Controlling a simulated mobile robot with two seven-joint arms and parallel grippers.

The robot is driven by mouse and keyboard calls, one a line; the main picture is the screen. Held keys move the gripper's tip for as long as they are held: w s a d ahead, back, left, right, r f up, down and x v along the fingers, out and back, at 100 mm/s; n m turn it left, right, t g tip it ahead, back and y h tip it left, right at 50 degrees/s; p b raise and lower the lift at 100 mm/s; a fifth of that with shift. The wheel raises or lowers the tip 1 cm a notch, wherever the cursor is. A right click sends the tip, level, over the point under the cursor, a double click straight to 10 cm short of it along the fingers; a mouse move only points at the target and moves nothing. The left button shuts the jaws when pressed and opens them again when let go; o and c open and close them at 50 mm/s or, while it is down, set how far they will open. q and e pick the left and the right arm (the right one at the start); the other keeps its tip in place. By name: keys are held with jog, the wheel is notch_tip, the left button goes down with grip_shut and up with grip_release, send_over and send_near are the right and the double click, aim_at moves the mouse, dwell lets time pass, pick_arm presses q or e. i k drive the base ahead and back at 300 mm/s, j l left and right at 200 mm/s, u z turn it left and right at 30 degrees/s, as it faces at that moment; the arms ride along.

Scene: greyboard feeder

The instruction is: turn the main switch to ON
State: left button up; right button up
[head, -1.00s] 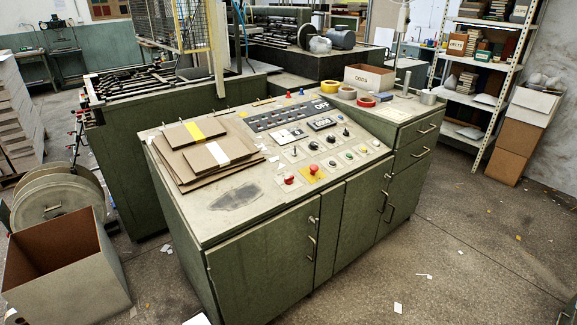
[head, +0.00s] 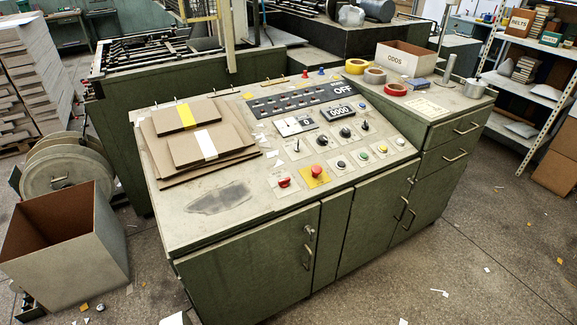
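The sloped control panel (head: 240,176) of the green console is in the middle of the head view. A display (head: 343,90) at its top right reads OFF. A red knob (head: 283,182) is on a white plate near the front edge. Beside it a red mushroom button (head: 317,171) is on a yellow plate. Black knobs (head: 322,141) and small coloured buttons (head: 363,154) are to the right. A small lever (head: 297,146) is on a white plate. I cannot tell which control is the main switch; labels are too small. Neither gripper is in view.
Stacked brown boards (head: 200,135) cover the panel's left part. Tape rolls (head: 375,75) and an ODDS box (head: 407,62) are on the console's right top. An open carton (head: 65,245) and reels (head: 62,165) are at left. The floor (head: 470,250) in front is mostly clear, with paper scraps.

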aim_at(283, 183)
jog(key=i+l+u, duration=0.1)
jog(key=i+l, duration=0.15)
jog(key=i+l+u, duration=0.1)
jog(key=l, duration=0.35)
jog(key=i+l+u, duration=0.1)
jog(key=i+l, duration=0.2)
jog(key=i+l+u, duration=0.1)
jog(key=l, duration=0.4)
jog(key=i, duration=0.1)
